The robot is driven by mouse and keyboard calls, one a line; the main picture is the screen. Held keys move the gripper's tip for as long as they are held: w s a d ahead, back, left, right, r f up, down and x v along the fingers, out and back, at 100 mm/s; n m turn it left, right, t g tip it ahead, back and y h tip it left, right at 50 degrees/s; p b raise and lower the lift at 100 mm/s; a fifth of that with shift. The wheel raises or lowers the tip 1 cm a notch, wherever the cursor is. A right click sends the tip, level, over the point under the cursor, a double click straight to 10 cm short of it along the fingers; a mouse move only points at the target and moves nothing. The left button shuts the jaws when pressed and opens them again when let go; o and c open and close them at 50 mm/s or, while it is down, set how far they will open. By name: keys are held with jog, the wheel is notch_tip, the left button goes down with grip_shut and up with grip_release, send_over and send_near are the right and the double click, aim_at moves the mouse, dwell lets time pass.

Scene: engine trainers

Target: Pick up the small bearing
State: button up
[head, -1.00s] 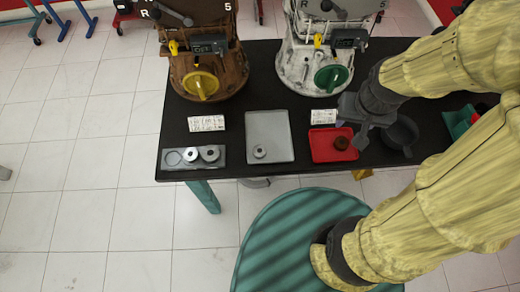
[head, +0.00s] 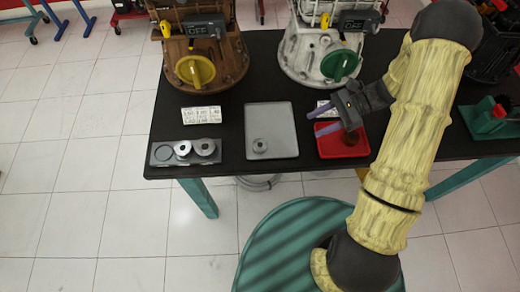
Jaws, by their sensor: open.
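A small grey ring, which looks like the small bearing (head: 260,145), lies on the grey square tray (head: 283,118) near its front left. Two larger metal rings, a left one (head: 182,149) and a right one (head: 204,147), sit in a grey holder (head: 212,159) at the table's left front. The holder's leftmost round recess is empty. My gripper (head: 312,123) points left over the red tray's left side, right of the grey tray. Its two purple fingers are apart with nothing between them.
The red tray (head: 330,151) holds a brown round part (head: 350,138), partly covered by my gripper. A brown engine housing (head: 208,62) and a white one (head: 325,55) stand behind. A white label card (head: 201,115) lies on the black table (head: 225,135). A green object (head: 490,120) is at right.

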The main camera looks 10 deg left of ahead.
jog(key=shift+w+a+f+m+y, duration=0.1)
jog(key=shift+w+f+m+y, duration=0.25)
jog(key=shift+y, duration=0.15)
jog(key=p, duration=0.1)
send_near(263, 144)
jog(key=x, duration=0.4)
jog(key=shift+w, duration=0.1)
jog(key=shift+p+x, duration=0.5)
jog(key=shift+x, duration=2.2)
jog(key=c, duration=0.7)
